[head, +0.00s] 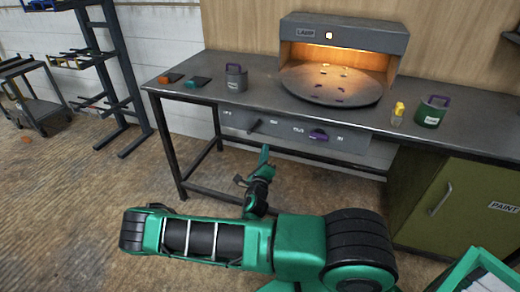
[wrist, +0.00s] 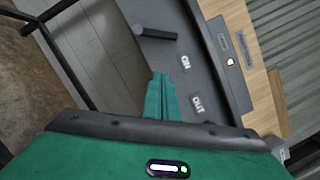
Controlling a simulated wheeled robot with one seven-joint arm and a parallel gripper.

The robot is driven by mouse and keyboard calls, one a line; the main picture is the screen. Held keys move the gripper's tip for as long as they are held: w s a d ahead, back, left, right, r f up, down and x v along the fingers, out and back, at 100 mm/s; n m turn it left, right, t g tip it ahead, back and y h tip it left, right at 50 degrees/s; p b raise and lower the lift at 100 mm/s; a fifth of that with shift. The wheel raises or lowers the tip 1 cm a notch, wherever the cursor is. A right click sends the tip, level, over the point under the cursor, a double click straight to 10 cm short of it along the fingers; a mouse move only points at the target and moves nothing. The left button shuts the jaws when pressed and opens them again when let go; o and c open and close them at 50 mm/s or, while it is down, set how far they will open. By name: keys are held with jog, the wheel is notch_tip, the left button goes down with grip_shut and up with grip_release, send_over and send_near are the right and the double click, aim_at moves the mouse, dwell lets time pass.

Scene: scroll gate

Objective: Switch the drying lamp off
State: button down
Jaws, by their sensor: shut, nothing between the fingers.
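The drying lamp (head: 345,40) is a grey hood at the back of the bench with a LAMP label and a small lit button (head: 329,36). Warm light shines under the hood onto a dark round plate (head: 318,92). In the wrist view the lit button (wrist: 229,62) shows at the upper right. A grey front panel (head: 285,130) below the bench top carries a dark lever (head: 255,126) and a purple knob (head: 318,135). The lever (wrist: 155,33) also shows in the wrist view, beyond my fingertips. My gripper (head: 265,150) is shut and empty, just below and in front of the panel.
A grey pot (head: 236,77), orange (head: 170,78) and teal (head: 196,82) pieces stand left on the bench. A yellow-topped bottle (head: 398,112) and green pot (head: 432,110) stand right. A green cabinet (head: 455,205) is below right. A dark rack (head: 105,75) stands left.

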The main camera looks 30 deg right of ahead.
aim_at(254, 127)
jog(key=x, duration=0.8)
jog(key=shift+w+a+r, duration=0.5)
jog(key=shift+w+r, duration=0.2)
jog(key=shift+w, duration=0.05)
jog(key=shift+w+a+r, duration=0.45)
jog(key=shift+w+r, duration=0.05)
jog(key=shift+w, duration=0.05)
